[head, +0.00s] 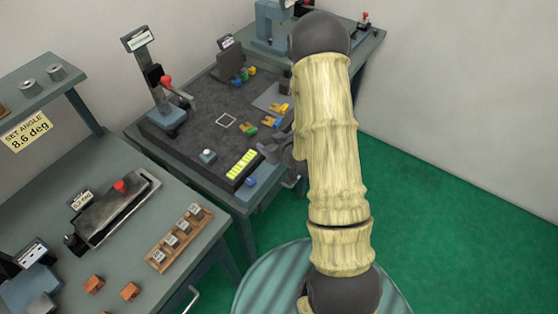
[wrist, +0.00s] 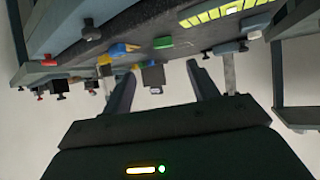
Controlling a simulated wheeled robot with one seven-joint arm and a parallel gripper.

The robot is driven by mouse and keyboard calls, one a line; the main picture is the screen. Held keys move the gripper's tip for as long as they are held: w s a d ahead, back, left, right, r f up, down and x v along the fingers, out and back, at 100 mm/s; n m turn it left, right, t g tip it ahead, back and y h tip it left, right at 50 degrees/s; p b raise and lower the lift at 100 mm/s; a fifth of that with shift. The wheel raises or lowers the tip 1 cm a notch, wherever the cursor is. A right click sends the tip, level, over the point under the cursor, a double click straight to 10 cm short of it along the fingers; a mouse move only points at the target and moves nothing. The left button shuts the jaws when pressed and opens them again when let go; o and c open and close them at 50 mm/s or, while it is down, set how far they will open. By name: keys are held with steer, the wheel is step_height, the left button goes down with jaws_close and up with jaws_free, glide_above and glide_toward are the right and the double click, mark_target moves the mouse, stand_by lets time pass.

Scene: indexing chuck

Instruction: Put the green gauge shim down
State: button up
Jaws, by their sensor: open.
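The green gauge shim (head: 249,130) lies on the dark mat of the back bench, near its front edge. It looks like the green piece in the wrist view (wrist: 163,42), above and apart from my fingertips. My gripper (wrist: 163,70) is open, and nothing shows held between its fingers. In the head view my gripper is at the bench's front edge, right of the shim, and mostly hidden behind my arm.
Yellow (head: 279,107) and blue (head: 270,122) pieces lie near the shim. A yellow-green marked block (head: 242,164) sits at the mat's front. A square outline (head: 226,121) marks bare mat. A red-handled lever stand (head: 168,95) rises left of it.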

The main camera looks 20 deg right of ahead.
steer(key=s+a+r+m+g+h, duration=0.1)
steer(key=s+a+r+g, duration=0.1)
steer(key=s+r+g, duration=0.2)
steer(key=s+a+r+m+g+h, duration=0.1)
steer(key=s+r+g, duration=0.4)
steer(key=s+r, duration=0.5)
steer(key=s+a, duration=0.1)
steer(key=s, duration=0.4)
steer(key=shift+s+m, duration=0.15)
steer(key=shift+m, duration=0.15)
